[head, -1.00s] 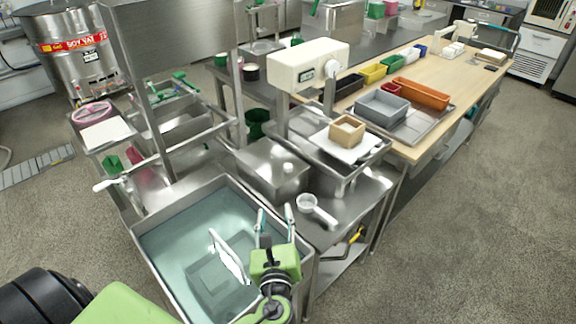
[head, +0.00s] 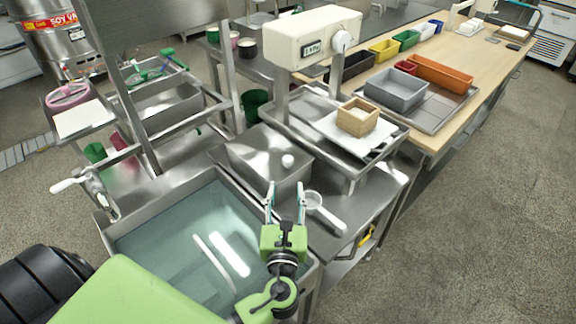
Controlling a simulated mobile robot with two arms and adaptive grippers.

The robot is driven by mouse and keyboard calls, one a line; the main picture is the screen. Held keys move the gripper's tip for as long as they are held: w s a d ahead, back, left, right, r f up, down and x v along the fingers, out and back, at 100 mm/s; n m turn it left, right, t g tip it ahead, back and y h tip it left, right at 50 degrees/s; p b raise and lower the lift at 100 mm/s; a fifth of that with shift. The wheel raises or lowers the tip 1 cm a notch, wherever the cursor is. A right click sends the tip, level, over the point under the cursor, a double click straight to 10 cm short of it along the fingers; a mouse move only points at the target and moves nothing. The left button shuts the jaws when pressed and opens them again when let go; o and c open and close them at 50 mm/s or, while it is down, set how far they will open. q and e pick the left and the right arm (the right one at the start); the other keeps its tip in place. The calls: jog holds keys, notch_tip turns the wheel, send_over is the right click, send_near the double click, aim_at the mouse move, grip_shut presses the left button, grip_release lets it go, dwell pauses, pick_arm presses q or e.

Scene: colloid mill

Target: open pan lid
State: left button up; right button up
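The pan (head: 262,178) is a square stainless steel box in the middle of the head view. Its flat metal lid (head: 250,154) lies on it, with a round white knob (head: 288,161) near its right side. My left gripper (head: 286,186) is open and empty, with its two fingers pointing away from me toward the knob. In the picture its fingertips are just below the knob, and I see no contact. My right gripper is not in view.
A water-filled steel tank (head: 110,236) lies in front of the pan. A white-handled scoop (head: 322,210) lies right of my gripper. A white scale (head: 315,38) stands behind, near a steel tray holding a wooden box (head: 357,117).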

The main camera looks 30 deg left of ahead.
aim_at(287, 164)
pick_arm(q)
jog(key=x, duration=0.4)
jog(key=f+x, duration=0.1)
jog(key=x, duration=0.3)
jog(key=f+x, duration=0.1)
jog(key=x, duration=0.3)
jog(key=shift+w+a+f, duration=0.1)
jog(key=shift+w+a, duration=0.1)
jog(key=shift+w, duration=0.1)
jog(key=shift+w+a, duration=0.25)
jog(key=shift+w, duration=0.3)
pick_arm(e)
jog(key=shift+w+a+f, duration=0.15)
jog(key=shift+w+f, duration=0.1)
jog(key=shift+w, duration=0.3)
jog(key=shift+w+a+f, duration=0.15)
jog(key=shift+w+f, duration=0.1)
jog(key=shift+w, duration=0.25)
pick_arm(q)
grip_shut()
